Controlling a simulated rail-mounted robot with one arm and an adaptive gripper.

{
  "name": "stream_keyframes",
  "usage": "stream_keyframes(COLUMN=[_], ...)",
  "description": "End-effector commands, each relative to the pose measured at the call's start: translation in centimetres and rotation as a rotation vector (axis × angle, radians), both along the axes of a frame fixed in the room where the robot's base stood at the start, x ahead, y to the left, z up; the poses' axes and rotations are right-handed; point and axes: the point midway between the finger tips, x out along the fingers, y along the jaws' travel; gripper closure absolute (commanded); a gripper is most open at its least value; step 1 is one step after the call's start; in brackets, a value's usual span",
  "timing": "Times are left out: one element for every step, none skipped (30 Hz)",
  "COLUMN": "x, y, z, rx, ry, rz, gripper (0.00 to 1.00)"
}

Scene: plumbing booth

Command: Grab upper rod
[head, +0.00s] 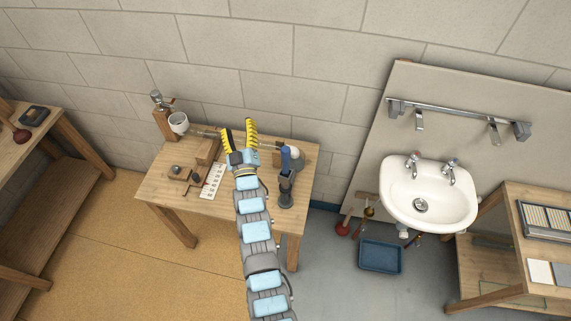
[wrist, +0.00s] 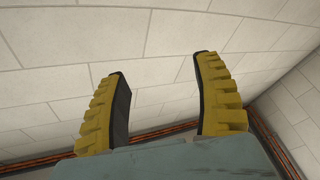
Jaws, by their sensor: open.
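My gripper (head: 238,128) is open above the workbench, its two yellow ribbed fingers pointing toward the back wall. In the wrist view, the fingers (wrist: 160,68) are spread with only block wall between them. In the head view, a thin metallic rod (head: 207,133) runs along the back of the bench near a wooden block, left of my fingers. A pale bar (head: 268,147) shows on the right of the fingers. Whether these are one piece is hidden behind my gripper. I cannot tell for certain which is the upper rod. No rod shows in the wrist view.
The workbench (head: 155,187) holds a white cup (head: 178,122), wooden blocks, a white marked strip (head: 213,181) and a blue-topped tool (head: 286,160) close to my arm's right. A sink (head: 430,195) stands farther right. Pipes (wrist: 270,143) run along the wall in the wrist view.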

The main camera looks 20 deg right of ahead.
Motion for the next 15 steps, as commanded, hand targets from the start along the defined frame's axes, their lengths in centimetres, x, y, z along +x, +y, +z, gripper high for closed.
stream_keyframes(x=[1.7,2.6,3.7,4.5,5.3,6.2,6.9,7.5,8.3,8.9,9.4,9.9,10.3,10.8,11.1], y=[-0.7,-1.1,-1.5,-1.8,-2.1,-2.5,-2.8,-3.1,-3.4,-3.6,-3.9,-4.2,-4.4,-4.7,-5.0], z=[-0.4,-0.6,-1.0,-1.3,-1.8,-2.1,-2.4,-2.7,-3.1,-3.1,-3.4,-3.7,-3.9,-3.9,-4.3], rx=[-0.019,-0.032,-0.049,-0.063,-0.075,-0.093,-0.108,-0.121,-0.139,-0.154,-0.170,-0.190,-0.203,-0.221,-0.241], ry=[0.053,0.087,0.136,0.172,0.211,0.257,0.296,0.331,0.381,0.413,0.450,0.496,0.534,0.566,0.616], rz=[-0.010,-0.012,-0.016,-0.018,-0.018,-0.017,-0.015,-0.013,-0.008,-0.004,0.002,0.009,0.017,0.025,0.037], gripper=[0.33,0.33,0.33,0.33,0.33,0.33,0.33,0.33,0.33,0.33,0.33,0.33,0.33,0.33,0.33])
